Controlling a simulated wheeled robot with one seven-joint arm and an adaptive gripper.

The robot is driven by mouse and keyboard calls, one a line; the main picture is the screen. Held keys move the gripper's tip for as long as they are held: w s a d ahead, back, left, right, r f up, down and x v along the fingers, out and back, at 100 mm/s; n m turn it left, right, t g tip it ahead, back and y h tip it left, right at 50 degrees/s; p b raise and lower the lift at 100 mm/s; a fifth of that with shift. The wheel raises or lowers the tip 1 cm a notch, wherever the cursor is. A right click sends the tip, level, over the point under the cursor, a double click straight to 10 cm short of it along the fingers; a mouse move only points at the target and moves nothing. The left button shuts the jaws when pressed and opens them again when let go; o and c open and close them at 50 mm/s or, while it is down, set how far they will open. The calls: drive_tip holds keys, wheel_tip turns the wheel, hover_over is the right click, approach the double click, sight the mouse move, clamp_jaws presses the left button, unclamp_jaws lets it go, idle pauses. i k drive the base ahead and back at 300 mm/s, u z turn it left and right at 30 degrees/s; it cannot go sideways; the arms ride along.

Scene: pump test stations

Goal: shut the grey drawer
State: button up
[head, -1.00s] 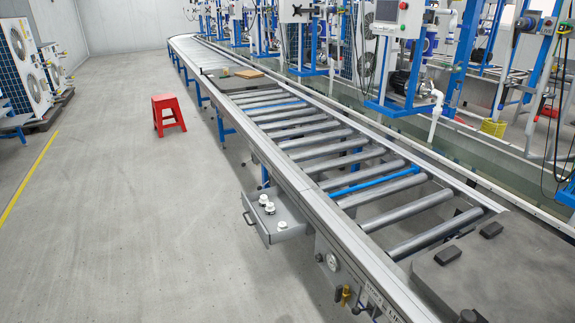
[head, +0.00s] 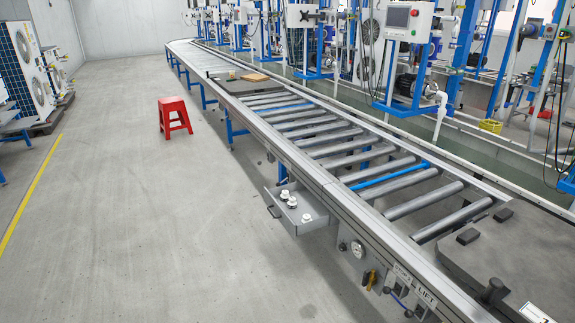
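The grey drawer (head: 296,228) sticks out to the left from under the near side of the roller conveyor (head: 318,180) in the head view. It is open, with its handle (head: 273,212) at its left front end. Several small white round parts (head: 292,201) lie inside the drawer. My gripper does not show in the head view, so its state and its distance from the drawer are hidden.
A red stool (head: 174,115) stands on the floor left of the conveyor. The grey floor (head: 150,220) left of the drawer is clear.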

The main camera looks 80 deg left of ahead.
sight(291, 220)
drive_tip(key=u, duration=0.7)
drive_tip(key=i, duration=0.6)
drive_tip(key=u, duration=1.6)
drive_tip(key=i, duration=0.8)
drive_tip(key=u, duration=0.8)
drive_tip(key=k, duration=0.65)
drive_tip(key=u, duration=0.45)
drive_tip(key=i, duration=1.1)
